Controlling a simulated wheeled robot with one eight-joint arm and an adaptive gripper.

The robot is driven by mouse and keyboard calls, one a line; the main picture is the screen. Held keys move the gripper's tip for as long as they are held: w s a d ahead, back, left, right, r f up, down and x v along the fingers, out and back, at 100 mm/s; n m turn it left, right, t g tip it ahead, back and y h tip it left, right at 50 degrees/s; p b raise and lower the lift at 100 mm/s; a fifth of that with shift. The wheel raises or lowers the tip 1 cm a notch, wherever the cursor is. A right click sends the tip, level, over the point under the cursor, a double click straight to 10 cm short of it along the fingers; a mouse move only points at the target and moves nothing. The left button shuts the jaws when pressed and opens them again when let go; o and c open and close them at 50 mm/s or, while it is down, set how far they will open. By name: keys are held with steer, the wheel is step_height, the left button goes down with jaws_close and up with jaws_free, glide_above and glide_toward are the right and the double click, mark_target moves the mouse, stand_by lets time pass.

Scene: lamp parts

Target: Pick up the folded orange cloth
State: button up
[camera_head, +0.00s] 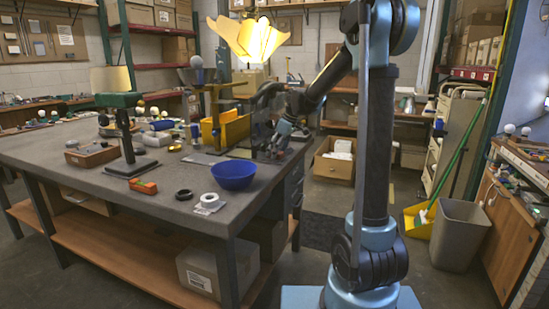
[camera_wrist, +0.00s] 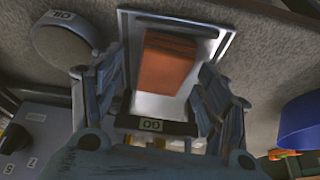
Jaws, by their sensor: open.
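The folded orange cloth (camera_wrist: 170,52) shows in the wrist view as a small orange-brown rectangle. It lies on a pale flat panel with a metal rim (camera_wrist: 222,40). My gripper (camera_wrist: 160,82) is open, with one finger on each side of the panel and the cloth ahead between them. Nothing is held. In the head view my gripper (camera_head: 284,130) is low over the right end of the grey workbench (camera_head: 75,155). I cannot make out the cloth there; my arm covers part of that area.
A blue bowl (camera_head: 233,175) stands near the bench's front edge; it also shows in the wrist view (camera_wrist: 302,122). A yellow bin (camera_head: 226,128) and a lamp with petal shade (camera_head: 250,40) are close to my arm.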

steer(key=c, duration=1.1)
steer(key=shift+r, duration=0.1)
steer(key=shift+c, duration=0.2)
step_height(320, 180, up, 10)
steer(key=o, duration=0.5)
steer(key=shift+c, duration=0.2)
steer(key=c, duration=0.4)
